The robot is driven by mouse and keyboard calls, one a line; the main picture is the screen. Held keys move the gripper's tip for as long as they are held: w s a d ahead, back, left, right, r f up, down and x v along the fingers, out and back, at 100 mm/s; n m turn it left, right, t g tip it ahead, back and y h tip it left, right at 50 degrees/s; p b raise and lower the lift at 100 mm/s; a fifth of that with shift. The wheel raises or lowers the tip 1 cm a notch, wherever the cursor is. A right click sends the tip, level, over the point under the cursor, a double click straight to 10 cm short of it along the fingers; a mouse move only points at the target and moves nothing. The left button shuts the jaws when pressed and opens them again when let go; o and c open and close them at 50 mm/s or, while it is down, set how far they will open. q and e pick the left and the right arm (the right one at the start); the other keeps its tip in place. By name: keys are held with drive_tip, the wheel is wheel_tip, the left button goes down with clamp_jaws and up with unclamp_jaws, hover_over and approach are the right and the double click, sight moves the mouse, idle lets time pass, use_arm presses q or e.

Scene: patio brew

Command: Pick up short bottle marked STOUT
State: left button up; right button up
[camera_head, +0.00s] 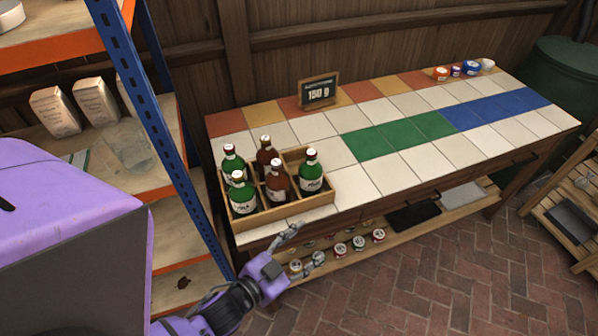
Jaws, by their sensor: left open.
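A wooden crate (290,216) with compartments stands at the left end of the tiled table. It holds green bottles (243,197) and brown bottles (277,183), all upright. One green bottle (311,173) stands alone on the crate's right side. Labels are too small for me to read, so I cannot tell which bottle is marked STOUT. My left gripper (306,245) is open and empty in front of the table's near edge, below and to the right of the crate. It touches no bottle. My right gripper is not in view.
The tiled table (400,165) is mostly clear right of the crate. A small sign (319,92) and several cups (471,68) stand at its back. A lower shelf (440,222) holds cans and trays. A blue-and-orange rack (150,110) stands close on the left.

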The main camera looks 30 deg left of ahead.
use_arm(q)
drive_tip(key=w+d+r+m+h, duration=0.5)
drive_tip(key=d+r+m+h, duration=0.25)
drive_tip(key=r+m, duration=0.2)
wheel_tip(320, 180, up, 4)
drive_tip(key=m+g+y+b, duration=0.4)
drive_tip(key=m+g+y, duration=0.7)
drive_tip(key=m+g, duration=0.4)
hover_over(276, 177)
drive_tip(key=shift+w+a+f, duration=0.2)
drive_tip(key=shift+a+f+y, duration=0.15)
drive_tip(key=shift+a+y, duration=0.1)
drive_tip(key=f, duration=0.4)
drive_tip(key=w+f+p, duration=0.1)
drive_tip(key=f, duration=0.2)
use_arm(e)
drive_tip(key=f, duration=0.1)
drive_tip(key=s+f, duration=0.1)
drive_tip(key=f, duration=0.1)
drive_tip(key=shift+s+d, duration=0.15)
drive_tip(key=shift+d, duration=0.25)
use_arm(q)
drive_tip(key=shift+c, duration=0.3)
